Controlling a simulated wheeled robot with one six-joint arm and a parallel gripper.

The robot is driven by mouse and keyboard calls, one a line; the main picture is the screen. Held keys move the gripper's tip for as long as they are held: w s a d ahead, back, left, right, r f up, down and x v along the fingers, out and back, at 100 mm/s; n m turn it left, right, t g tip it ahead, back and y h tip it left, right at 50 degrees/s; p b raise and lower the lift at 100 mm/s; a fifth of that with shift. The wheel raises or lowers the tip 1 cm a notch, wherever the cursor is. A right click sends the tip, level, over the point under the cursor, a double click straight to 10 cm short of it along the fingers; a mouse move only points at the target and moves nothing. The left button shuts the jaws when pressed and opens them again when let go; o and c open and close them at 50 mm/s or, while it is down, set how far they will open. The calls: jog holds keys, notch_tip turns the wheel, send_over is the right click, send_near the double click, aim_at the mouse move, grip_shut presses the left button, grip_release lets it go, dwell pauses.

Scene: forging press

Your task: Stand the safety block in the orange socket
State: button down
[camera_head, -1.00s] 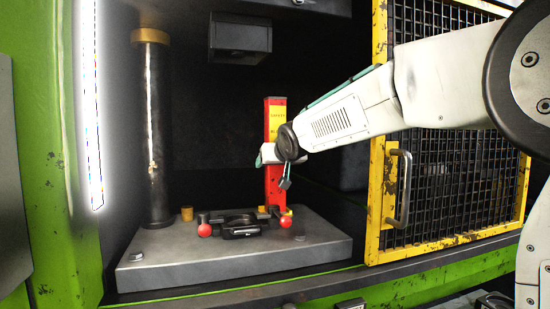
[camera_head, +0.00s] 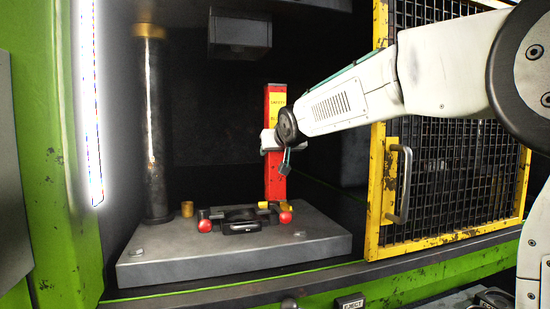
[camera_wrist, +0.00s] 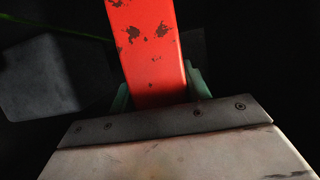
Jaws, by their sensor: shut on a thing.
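The safety block (camera_head: 274,184) is a tall red post with a yellow label near its top. It stands upright inside the press, above the back right of the grey bed plate (camera_head: 180,264). My gripper (camera_head: 272,141) is shut around its upper middle. In the wrist view the red block (camera_wrist: 150,55), with worn dark patches, sits between my gripper's greenish fingers (camera_wrist: 158,88). A small orange-yellow piece (camera_head: 268,205) shows at the block's foot, probably the socket. It is partly hidden, and I cannot tell whether the block's lower end is in it.
A black die (camera_head: 240,220) with red knobs (camera_head: 206,225) sits on the plate in front of the block. A dark column (camera_head: 156,130) stands at the left. The yellow mesh gate (camera_head: 450,170) is at the right. A dark ram (camera_head: 240,32) hangs above.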

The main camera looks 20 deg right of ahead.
aim_at(278, 118)
notch_tip(278, 118, up, 8)
jog(key=shift+f, duration=0.1)
dwell(0.4)
jog(key=shift+f, duration=4.9)
jog(key=c, duration=0.7)
grip_release()
jog(key=shift+f, duration=0.15)
jog(key=v, duration=0.8)
jog(key=shift+a+f, duration=0.1)
jog(key=shift+a, duration=0.15)
